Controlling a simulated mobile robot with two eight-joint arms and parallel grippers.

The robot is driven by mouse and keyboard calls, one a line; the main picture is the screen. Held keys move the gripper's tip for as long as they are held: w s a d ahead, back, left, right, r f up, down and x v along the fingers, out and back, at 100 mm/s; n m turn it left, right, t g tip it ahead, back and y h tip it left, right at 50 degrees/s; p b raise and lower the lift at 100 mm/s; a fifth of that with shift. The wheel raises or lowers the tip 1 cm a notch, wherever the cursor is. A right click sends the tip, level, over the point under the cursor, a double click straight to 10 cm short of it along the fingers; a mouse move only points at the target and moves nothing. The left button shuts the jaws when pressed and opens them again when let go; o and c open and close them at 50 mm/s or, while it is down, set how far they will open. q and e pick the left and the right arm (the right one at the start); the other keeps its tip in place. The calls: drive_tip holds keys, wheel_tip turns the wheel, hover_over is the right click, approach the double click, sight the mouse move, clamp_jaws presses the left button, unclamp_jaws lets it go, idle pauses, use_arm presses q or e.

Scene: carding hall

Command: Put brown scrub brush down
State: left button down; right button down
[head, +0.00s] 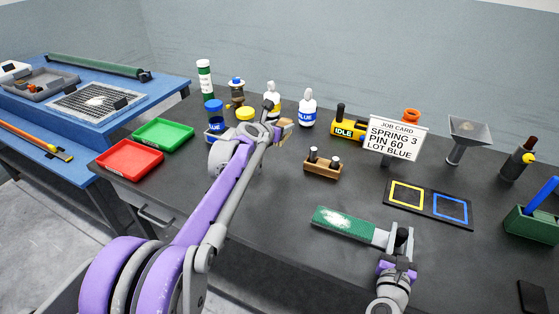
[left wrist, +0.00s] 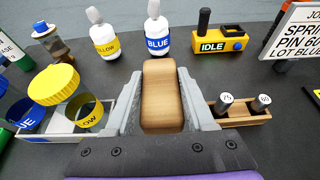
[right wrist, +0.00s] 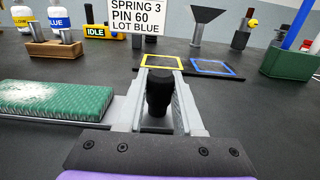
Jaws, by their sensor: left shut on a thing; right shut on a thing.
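The brown scrub brush (left wrist: 162,95) is a wooden block between the fingers of my left gripper (left wrist: 160,110). In the head view the brush (head: 286,126) shows just past my left gripper (head: 275,125), over the back of the dark bench, partly hidden by the gripper. I cannot tell whether it touches the bench. My right gripper (head: 397,245) is at the front of the bench, shut on a black handle (right wrist: 159,92). A green pad with white fluff (head: 345,222) lies beside it, its grey end reaching the gripper; whether the handle belongs to it is unclear.
A wooden block with two pins (head: 323,168) stands right of the brush. Yellow and blue bottles (head: 307,108) stand behind it. A job card (head: 396,139) stands at the right, with yellow and blue squares on a mat (head: 428,204) before it. Red (head: 129,160) and green trays (head: 163,135) are left.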

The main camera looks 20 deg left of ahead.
use_arm(q)
drive_tip(key=f, duration=0.3)
drive_tip(key=w+a+f, duration=0.1)
drive_tip(key=f, duration=0.1)
drive_tip(key=shift+a+f, duration=0.1)
drive_tip(key=shift+f, duration=2.45)
drive_tip(key=shift+f, duration=0.1)
drive_tip(key=shift+c, duration=1.3)
unclamp_jaws()
drive_tip(key=shift+s+r, duration=0.1)
drive_tip(key=shift+r, duration=0.1)
drive_tip(key=v, duration=1.1)
drive_tip(key=shift+s, duration=0.4)
drive_tip(key=shift+o, duration=0.3)
